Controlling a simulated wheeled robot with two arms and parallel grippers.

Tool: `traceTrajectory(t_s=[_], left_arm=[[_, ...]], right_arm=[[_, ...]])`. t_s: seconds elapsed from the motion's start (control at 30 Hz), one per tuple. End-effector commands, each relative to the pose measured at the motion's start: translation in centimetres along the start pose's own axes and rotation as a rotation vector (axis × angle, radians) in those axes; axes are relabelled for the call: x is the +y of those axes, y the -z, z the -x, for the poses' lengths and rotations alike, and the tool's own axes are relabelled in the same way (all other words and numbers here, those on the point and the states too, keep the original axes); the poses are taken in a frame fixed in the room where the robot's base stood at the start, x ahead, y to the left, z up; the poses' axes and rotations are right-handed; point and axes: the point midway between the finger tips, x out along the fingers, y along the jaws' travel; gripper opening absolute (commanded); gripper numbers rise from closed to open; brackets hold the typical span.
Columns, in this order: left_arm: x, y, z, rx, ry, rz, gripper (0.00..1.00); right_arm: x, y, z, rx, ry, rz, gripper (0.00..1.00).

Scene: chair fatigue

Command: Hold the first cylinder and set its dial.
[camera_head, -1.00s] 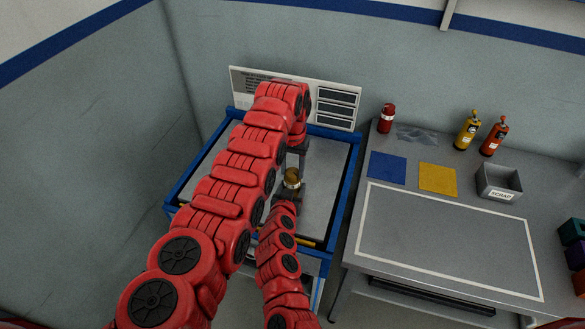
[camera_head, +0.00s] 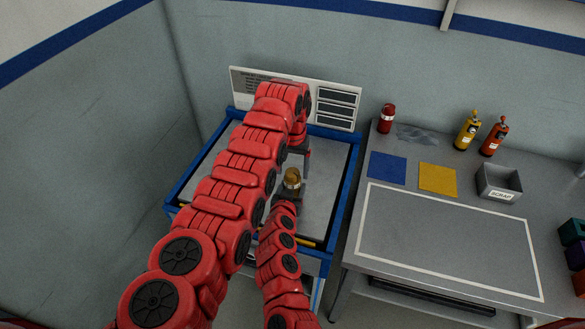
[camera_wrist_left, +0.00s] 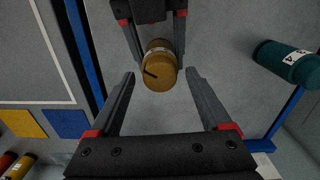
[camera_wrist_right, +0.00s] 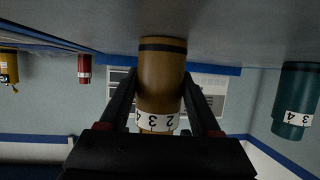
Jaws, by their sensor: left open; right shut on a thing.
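The amber-brown cylinder (camera_head: 292,179) stands upright over the blue-framed bench (camera_head: 328,175). In the left wrist view its round dial top (camera_wrist_left: 160,80) carries a black pointer line, with a white band below it. In the right wrist view its body (camera_wrist_right: 162,80) shows a white number band. My right gripper (camera_head: 290,194) is shut on the cylinder's side; its fingers show in the right wrist view (camera_wrist_right: 160,82). My left gripper (camera_wrist_left: 160,74) is open above the dial, with a finger on either side and gaps between. I cannot tell whether the cylinder touches the bench.
A white panel (camera_head: 338,105) stands behind the bench. The right table holds a red bottle (camera_head: 387,118), blue mat (camera_head: 388,166), yellow mat (camera_head: 438,178) and scrap bin (camera_head: 499,184).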

Motion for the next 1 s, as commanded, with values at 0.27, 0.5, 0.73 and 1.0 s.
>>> traceTrajectory(t_s=[0.27,0.5,0.73,1.0], left_arm=[[0.0,0.0,0.9,0.000,0.000,0.000,0.81],[-0.1,0.1,4.8,0.002,0.000,0.000,0.81],[0.0,0.0,7.4,0.000,0.000,0.000,0.81],[0.0,0.0,7.5,-0.001,0.000,0.000,0.81]], right_arm=[[0.0,0.0,0.0,0.000,0.000,0.000,0.00],[0.0,0.0,0.0,0.000,0.000,0.000,0.00],[0.0,0.0,0.0,0.000,0.000,0.000,0.00],[0.0,0.0,0.0,0.000,0.000,0.000,0.77]])
